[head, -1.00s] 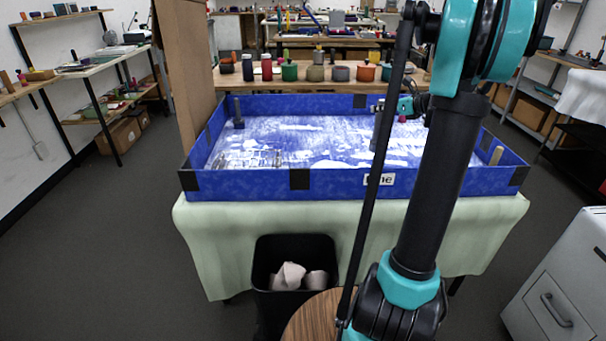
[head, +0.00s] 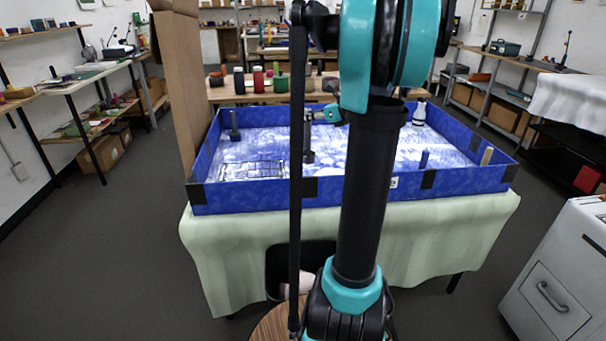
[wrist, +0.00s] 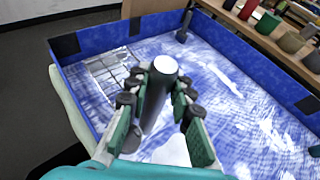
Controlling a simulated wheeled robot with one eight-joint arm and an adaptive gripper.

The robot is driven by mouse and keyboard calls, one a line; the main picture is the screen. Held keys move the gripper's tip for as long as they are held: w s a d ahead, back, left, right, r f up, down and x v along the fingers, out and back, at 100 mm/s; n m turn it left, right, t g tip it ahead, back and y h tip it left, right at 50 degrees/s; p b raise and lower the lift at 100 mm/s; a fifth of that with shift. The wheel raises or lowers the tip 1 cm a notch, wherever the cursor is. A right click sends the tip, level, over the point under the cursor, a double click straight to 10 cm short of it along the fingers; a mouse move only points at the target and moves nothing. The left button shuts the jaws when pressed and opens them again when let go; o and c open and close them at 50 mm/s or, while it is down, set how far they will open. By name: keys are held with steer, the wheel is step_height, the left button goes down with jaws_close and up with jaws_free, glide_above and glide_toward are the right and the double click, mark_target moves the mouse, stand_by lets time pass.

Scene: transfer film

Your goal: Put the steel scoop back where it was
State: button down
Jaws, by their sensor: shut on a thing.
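My gripper (wrist: 157,98) is shut on a grey upright cylinder with a pale round top, which I take to be the handle of the steel scoop (wrist: 165,68). Its lower end looks wider and dark, partly hidden by the fingers; I cannot make out a scoop bowl. In the head view the held scoop (head: 308,157) is over the left-middle of the blue-walled tray (head: 250,195). I cannot tell whether it touches the tray floor. A black grid (head: 253,170) is marked on the floor to its left; it also shows in the wrist view (wrist: 108,70).
A dark post on a base (head: 234,126) stands in the tray's back left. A white bottle-like thing (head: 419,114), a blue peg (head: 424,160) and a pale block (head: 487,156) are at the right. A cardboard panel (head: 183,85) rises at the left. Pots line the table behind.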

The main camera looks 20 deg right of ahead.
mark_target(308, 160)
step_height(308, 160, down, 17)
steer(key=shift+r, duration=0.2)
stand_by(0.3)
steer(key=shift+f, duration=0.1)
steer(key=c, duration=1.3)
jaws_free()
steer(key=shift+c, duration=0.2)
